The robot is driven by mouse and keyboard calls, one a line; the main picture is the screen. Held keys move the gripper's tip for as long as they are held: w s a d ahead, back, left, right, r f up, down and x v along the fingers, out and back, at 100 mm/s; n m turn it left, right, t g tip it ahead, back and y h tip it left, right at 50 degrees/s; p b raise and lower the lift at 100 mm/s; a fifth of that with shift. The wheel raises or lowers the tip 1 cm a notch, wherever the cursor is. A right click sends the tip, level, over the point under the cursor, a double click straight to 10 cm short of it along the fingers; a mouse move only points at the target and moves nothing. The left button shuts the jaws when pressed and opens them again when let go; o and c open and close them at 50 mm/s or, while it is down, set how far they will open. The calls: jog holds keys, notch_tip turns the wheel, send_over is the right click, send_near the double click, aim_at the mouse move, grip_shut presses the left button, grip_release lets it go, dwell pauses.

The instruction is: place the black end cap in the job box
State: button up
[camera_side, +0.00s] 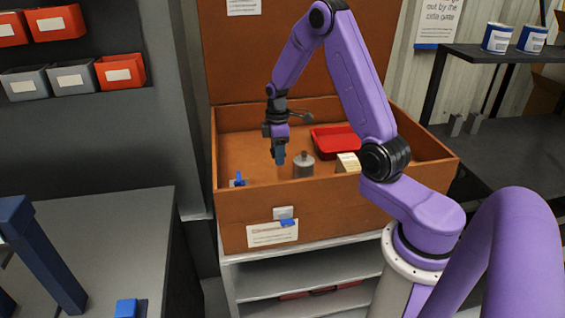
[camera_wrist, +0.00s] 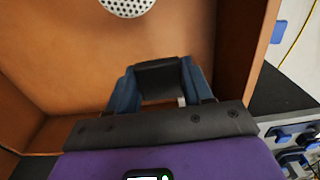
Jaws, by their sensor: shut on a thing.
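The job box (camera_side: 340,208) is a brown open box with its lid raised, standing on a shelf unit. My gripper (camera_side: 279,158) points down into its open top on the left side, with the floor of the box around it in view. In the wrist view my gripper (camera_wrist: 156,88) has blue fingers shut on the black end cap (camera_wrist: 158,78), with brown box walls and floor around it. In the side view the end cap is too small to make out. I cannot tell how high it is above the floor.
Inside the box are a red tray (camera_side: 335,139), a grey canister (camera_side: 303,168), a pale block (camera_side: 347,162) and a small blue item (camera_side: 238,181). The wrist view shows a perforated pale round thing (camera_wrist: 127,5). A grey bench (camera_side: 110,225) stands left of the box.

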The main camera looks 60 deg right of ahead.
jog(key=w+d+f, duration=0.2)
jog(key=w+f, duration=0.1)
jog(key=w, duration=0.3)
send_over(258, 173)
notch_tip(258, 173, down, 6)
jog(key=shift+s+f, duration=0.1)
jog(key=shift+f, duration=1.45)
jog(key=shift+f, duration=0.15)
jog(key=o, duration=1.1)
